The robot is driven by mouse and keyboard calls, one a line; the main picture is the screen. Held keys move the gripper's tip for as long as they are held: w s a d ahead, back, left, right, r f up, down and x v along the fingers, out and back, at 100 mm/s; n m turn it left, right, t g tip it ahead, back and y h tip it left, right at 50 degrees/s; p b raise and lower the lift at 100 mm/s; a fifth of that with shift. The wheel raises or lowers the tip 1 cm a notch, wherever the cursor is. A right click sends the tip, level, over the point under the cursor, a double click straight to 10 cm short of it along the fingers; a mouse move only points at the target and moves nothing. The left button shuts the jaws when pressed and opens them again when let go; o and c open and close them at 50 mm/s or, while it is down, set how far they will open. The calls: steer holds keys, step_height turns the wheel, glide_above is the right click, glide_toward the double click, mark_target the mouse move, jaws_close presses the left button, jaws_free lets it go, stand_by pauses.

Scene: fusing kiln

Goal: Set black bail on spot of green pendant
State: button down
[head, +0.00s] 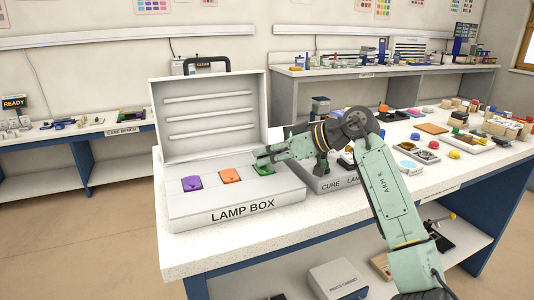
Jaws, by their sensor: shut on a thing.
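The green pendant (265,170) lies at the right of a row on the bed of the open lamp box (215,207). An orange pendant (230,176) lies in the middle and a purple pendant (193,184) at the left. My gripper (259,156) reaches in from the right, just above the green pendant, with its fingers shut on a small dark piece, the black bail. The bail is tiny and partly hidden by the fingers. I cannot tell whether it touches the pendant.
The lamp box lid (210,115) stands open behind the pendants. The cure lamp unit (335,182) sits right of the box, under my arm. Trays and small coloured parts crowd the table's right side. The white table front edge (300,237) is clear.

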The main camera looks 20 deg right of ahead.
steer(key=shift+f, duration=0.1)
steer(key=c, duration=1.6)
jaws_free()
steer(key=shift+f, duration=0.1)
steer(key=shift+r, duration=0.2)
steer(key=b+v, duration=0.2)
steer(key=v, duration=1)
